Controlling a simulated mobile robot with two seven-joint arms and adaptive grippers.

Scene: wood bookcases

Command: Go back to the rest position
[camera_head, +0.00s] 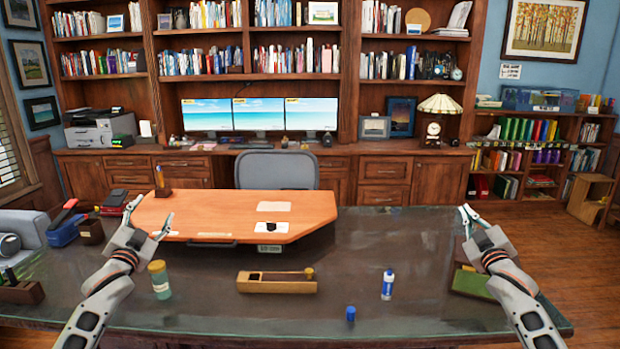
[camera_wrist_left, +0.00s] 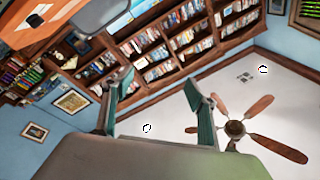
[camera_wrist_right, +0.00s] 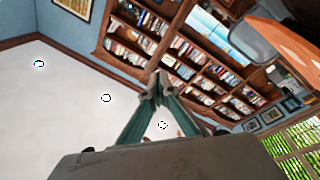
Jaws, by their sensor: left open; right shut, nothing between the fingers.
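My left gripper (camera_head: 149,217) is raised above the left part of the dark table, its fingers pointing up and away. It is open and empty, with the two fingers well apart in the left wrist view (camera_wrist_left: 160,105). My right gripper (camera_head: 468,213) is raised above the right part of the table. Its fingers meet at the tips in the right wrist view (camera_wrist_right: 157,90), with nothing between them. Neither gripper touches any object that I can see.
An orange desktop (camera_head: 235,212) and grey chair (camera_head: 277,169) stand behind.

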